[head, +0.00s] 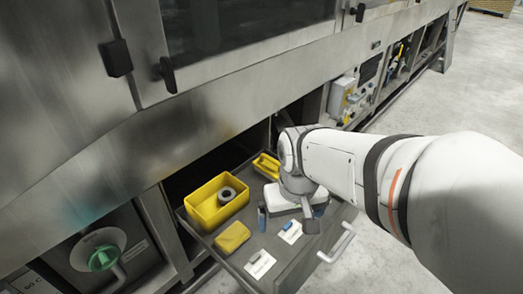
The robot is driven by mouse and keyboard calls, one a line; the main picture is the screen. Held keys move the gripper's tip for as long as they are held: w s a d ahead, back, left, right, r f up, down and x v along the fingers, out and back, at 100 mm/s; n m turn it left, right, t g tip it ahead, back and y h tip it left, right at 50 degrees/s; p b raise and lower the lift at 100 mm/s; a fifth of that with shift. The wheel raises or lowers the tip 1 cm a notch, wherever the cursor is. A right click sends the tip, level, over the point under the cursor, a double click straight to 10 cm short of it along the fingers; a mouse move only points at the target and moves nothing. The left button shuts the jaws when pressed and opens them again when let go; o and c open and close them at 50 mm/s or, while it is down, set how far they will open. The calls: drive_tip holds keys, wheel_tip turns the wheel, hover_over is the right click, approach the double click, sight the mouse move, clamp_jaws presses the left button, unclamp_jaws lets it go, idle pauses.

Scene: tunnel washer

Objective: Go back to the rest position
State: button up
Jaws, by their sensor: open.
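My gripper (287,224) hangs over the right part of an open grey drawer (240,272), below the end of my white arm. Its two fingers stand apart, and I see nothing held between them. I cannot tell from this view how high the fingertips are above the drawer floor.
The drawer holds a yellow bin (206,216) with a grey ring (227,195) in it, a yellow block (232,237), two white cards (260,265) and a second yellow bin (266,166). A handle (337,243) is at its front. The steel machine (180,125) rises behind. Concrete floor is clear at right.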

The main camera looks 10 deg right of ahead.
wheel_tip(320, 180, up, 48)
drive_tip(key=s+t+p, duration=0.1)
drive_tip(key=t+p, duration=0.1)
drive_tip(key=p, duration=3.9)
drive_tip(key=shift+f+t+p, duration=0.25)
drive_tip(key=shift+t+p, duration=0.15)
drive_tip(key=shift+a, duration=0.1)
